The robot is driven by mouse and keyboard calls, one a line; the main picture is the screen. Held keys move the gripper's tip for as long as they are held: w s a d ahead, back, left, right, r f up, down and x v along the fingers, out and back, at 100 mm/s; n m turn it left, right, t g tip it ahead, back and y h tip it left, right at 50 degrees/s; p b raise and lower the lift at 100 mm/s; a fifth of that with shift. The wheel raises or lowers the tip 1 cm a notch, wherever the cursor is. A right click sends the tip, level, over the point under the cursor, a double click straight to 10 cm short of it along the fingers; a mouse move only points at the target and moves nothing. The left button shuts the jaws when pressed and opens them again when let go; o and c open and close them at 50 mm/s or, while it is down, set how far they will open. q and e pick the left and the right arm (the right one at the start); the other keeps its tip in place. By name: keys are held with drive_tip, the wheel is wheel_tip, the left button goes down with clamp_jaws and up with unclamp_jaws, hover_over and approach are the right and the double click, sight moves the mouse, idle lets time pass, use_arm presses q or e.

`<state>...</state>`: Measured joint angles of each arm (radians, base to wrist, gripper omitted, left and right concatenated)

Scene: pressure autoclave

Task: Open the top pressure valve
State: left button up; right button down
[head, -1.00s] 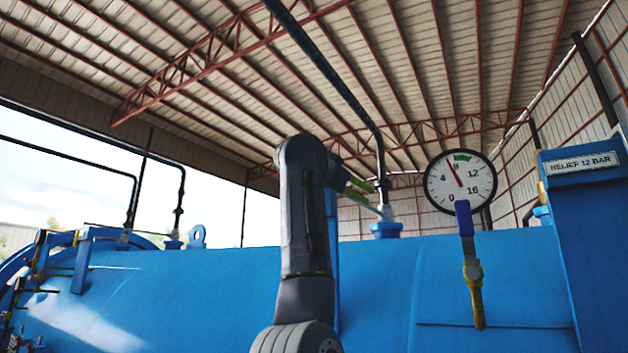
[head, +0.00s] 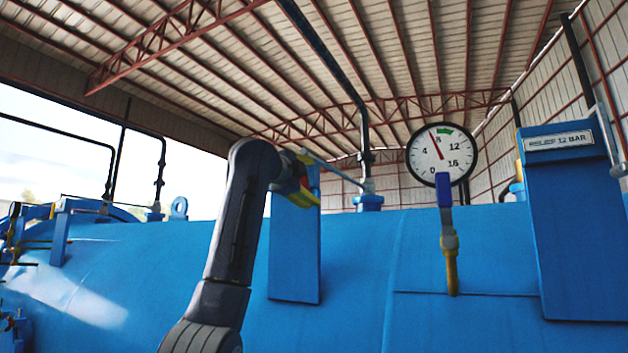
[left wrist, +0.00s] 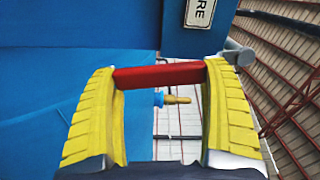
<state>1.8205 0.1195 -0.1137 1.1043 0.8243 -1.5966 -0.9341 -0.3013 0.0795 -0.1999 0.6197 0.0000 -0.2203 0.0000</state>
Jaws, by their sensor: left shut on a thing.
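My left gripper (head: 302,184) is shut on a red lever grip (left wrist: 160,76). In the left wrist view the red bar spans between its two yellow ribbed fingers. In the head view only a small part of the red grip (head: 290,180) shows, beside the fingers. A grey rod (head: 335,172) runs from near the gripper down to a blue pipe fitting. A blue upright housing (head: 293,255) stands just below the gripper. A label ending in "RE" (left wrist: 201,10) shows in the left wrist view. My right gripper is not in view.
A round pressure gauge (head: 442,154) stands right of centre, its needle between 4 and 12. A blue-handled valve lever (head: 444,190) hangs in front of it. A blue "RELIEF 12 BAR" housing (head: 575,240) stands at right. The blue vessel (head: 350,270) fills the foreground.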

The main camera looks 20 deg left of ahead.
use_arm(q)
drive_tip(key=shift+w+a+f+m, duration=0.1)
drive_tip(key=shift+a+m, duration=0.3)
drive_tip(key=shift+m, duration=0.1)
drive_tip(key=shift+w+a+f+m, duration=0.1)
drive_tip(key=shift+a+m, duration=0.25)
drive_tip(key=shift+m, duration=0.15)
drive_tip(key=shift+a, duration=0.1)
drive_tip(key=o, duration=1.5)
drive_tip(key=shift+c, duration=0.2)
drive_tip(key=s+a, duration=0.2)
drive_tip(key=s, duration=1)
drive_tip(key=shift+a, duration=0.2)
drive_tip(key=shift+w, duration=0.1)
